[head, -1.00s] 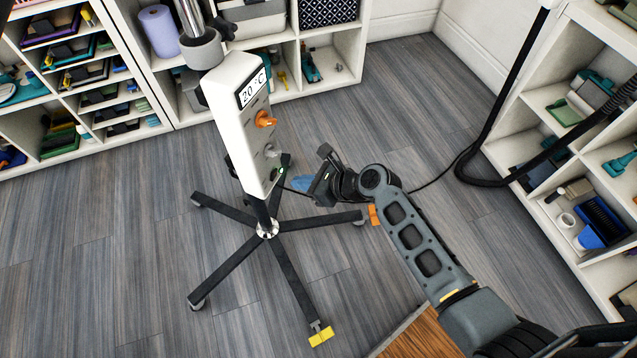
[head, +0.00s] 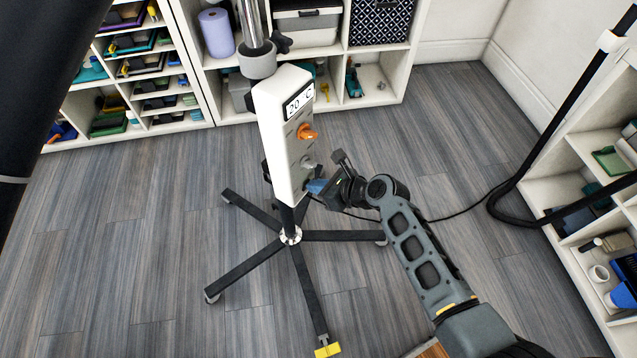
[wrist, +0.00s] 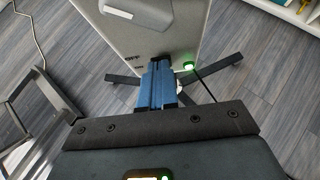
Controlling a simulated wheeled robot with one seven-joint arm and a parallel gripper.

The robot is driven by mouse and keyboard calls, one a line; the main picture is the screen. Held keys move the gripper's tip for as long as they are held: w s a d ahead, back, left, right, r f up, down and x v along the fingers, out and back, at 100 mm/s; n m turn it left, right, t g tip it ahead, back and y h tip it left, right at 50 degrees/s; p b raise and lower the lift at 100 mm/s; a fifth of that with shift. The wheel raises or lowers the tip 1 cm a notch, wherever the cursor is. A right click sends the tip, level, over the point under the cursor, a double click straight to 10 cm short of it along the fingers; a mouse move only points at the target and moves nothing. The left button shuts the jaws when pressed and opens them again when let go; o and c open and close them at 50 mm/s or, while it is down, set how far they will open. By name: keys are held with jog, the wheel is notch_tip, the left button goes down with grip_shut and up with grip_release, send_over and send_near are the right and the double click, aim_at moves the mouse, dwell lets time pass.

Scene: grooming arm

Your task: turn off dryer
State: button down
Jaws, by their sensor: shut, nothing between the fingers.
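The dryer's white control box (head: 277,140) stands upright on a pole with a display reading 20 °C. An orange knob (head: 306,132) and a grey knob (head: 307,162) sit on its side panel. My gripper (head: 317,186) has its blue fingers together at the lower end of that panel, below the grey knob. In the wrist view the shut fingers (wrist: 160,82) point at the panel's lower edge (wrist: 160,50), close to small dark lettering. A green lit button (wrist: 188,66) is just right of the fingertips. I cannot tell whether they touch the panel.
The dryer's wheeled black base (head: 290,236) spreads legs over the floor, one with a yellow end (head: 327,350). A cable runs right along the floor. Shelves (head: 340,80) stand behind and at right. The floor at left is clear.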

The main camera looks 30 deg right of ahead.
jog(key=p, duration=0.2)
jog(key=shift+w+a+r+g+p, duration=0.15)
jog(key=shift+w+r+g+p, duration=0.15)
jog(key=shift+w+g, duration=0.1)
jog(key=shift+r+p, duration=0.75)
jog(key=shift+p, duration=0.3)
jog(key=shift+s, duration=0.1)
